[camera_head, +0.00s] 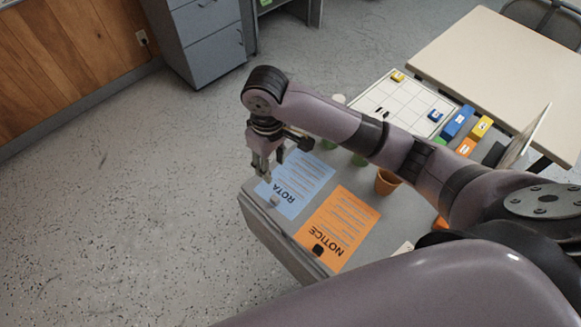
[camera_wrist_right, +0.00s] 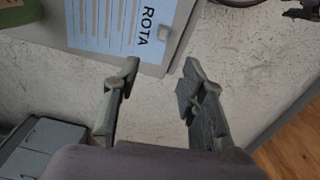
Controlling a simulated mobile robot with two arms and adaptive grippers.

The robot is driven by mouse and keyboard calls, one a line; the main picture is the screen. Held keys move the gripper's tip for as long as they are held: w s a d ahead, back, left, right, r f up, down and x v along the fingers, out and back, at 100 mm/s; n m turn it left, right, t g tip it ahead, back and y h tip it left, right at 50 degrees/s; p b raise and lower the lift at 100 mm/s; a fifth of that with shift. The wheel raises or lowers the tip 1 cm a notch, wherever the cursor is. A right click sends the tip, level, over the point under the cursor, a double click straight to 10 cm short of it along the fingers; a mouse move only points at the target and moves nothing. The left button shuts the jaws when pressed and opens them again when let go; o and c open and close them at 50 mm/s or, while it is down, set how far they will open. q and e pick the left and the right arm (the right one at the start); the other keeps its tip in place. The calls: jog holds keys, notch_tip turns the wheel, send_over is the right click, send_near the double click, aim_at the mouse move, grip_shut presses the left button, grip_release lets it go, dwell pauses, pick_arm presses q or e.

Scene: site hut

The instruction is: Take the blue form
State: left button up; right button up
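The blue form (camera_head: 303,180) is a light blue sheet headed ROTA, lying on the grey table near its left edge. It also shows at the top of the right wrist view (camera_wrist_right: 105,25). A small grey object (camera_head: 275,200) sits on or beside its heading end. My right gripper (camera_head: 269,163) is open and empty by the form's upper left edge in the head view. In the right wrist view its fingers (camera_wrist_right: 158,78) are apart, with floor between them and the form beyond their tips. My left gripper is not in view.
An orange NOTICE sheet (camera_head: 338,228) with a dark block (camera_head: 318,250) lies beside the form. An orange pot (camera_head: 386,181), a white grid board (camera_head: 393,103) and coloured boxes (camera_head: 458,122) stand farther right. Grey drawers (camera_head: 207,38) stand at the back. Floor left of the table is clear.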

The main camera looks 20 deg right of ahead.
send_near(274, 198)
jog(key=shift+s+d+p, duration=0.1)
jog(key=shift+s+p, duration=0.25)
jog(key=shift+s, duration=0.2)
jog(key=f, duration=0.3)
jog(key=shift+w+f, duration=0.1)
jog(key=shift+w, duration=0.2)
jog(key=shift+f, duration=0.8)
jog(key=f, duration=0.1)
jog(key=f+p, duration=0.1)
jog(key=f, duration=0.1)
jog(key=shift+w+f, duration=0.2)
jog(key=shift+f, duration=0.65)
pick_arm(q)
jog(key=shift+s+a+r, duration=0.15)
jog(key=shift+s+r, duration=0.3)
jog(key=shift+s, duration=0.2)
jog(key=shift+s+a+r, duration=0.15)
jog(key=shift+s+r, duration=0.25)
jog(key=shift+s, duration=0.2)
pick_arm(e)
jog(key=shift+c, duration=0.5)
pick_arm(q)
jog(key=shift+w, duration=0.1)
pick_arm(e)
grip_shut()
